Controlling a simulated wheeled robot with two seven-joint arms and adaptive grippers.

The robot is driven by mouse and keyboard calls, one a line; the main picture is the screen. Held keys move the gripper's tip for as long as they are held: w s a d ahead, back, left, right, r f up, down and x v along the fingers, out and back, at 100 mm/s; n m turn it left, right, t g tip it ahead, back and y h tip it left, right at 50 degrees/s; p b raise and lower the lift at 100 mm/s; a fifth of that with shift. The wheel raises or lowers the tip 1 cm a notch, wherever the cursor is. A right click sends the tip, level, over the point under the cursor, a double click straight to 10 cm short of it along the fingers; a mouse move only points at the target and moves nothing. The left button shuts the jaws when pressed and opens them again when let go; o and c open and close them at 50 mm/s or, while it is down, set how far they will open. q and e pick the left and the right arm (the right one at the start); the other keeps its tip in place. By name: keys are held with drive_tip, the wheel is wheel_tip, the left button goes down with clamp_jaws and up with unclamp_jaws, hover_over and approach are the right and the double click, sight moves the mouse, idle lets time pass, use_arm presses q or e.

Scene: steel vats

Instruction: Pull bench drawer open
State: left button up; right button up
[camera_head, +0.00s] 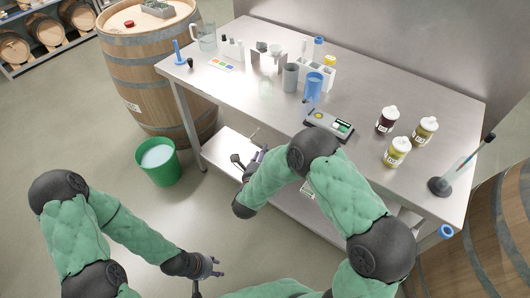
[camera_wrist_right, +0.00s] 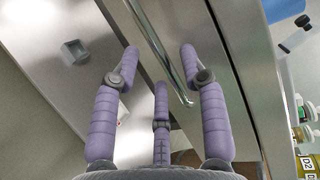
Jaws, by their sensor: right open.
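The steel bench (camera_head: 440,120) stands ahead of me, and my right arm reaches to its front edge. My right gripper (camera_head: 250,160) is there, partly hidden by its own arm. In the right wrist view, my right gripper (camera_wrist_right: 160,62) has its purple fingers spread apart. The drawer's slim metal bar handle (camera_wrist_right: 168,62) runs slantwise between the fingers, and I see no finger closed on it. The steel drawer front (camera_wrist_right: 215,50) lies behind the fingers; how far it is out I cannot tell. My left gripper (camera_head: 207,278) hangs low over the floor, away from the bench, its fingers unclear.
On the bench top are bottles (camera_head: 387,120), a scale (camera_head: 328,124), a blue cup (camera_head: 313,87) and a stand with a rod (camera_head: 440,186). A green bucket (camera_head: 158,165) stands on the floor by a barrel (camera_head: 150,70). Another barrel (camera_head: 490,240) is at right.

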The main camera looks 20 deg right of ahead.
use_arm(q)
drive_tip(key=shift+f+b, duration=0.3)
drive_tip(key=shift+f, duration=0.15)
use_arm(e)
drive_tip(key=shift+x, duration=1.55)
clamp_jaws()
drive_tip(key=shift+s, duration=0.1)
use_arm(q)
drive_tip(key=shift+s+a+r, duration=0.25)
drive_tip(key=shift+s+a, duration=0.45)
drive_tip(key=shift+a, duration=0.3)
use_arm(e)
drive_tip(key=s+a, duration=1.4)
drive_tip(key=a, duration=0.5)
drive_tip(key=shift+s, duration=0.4)
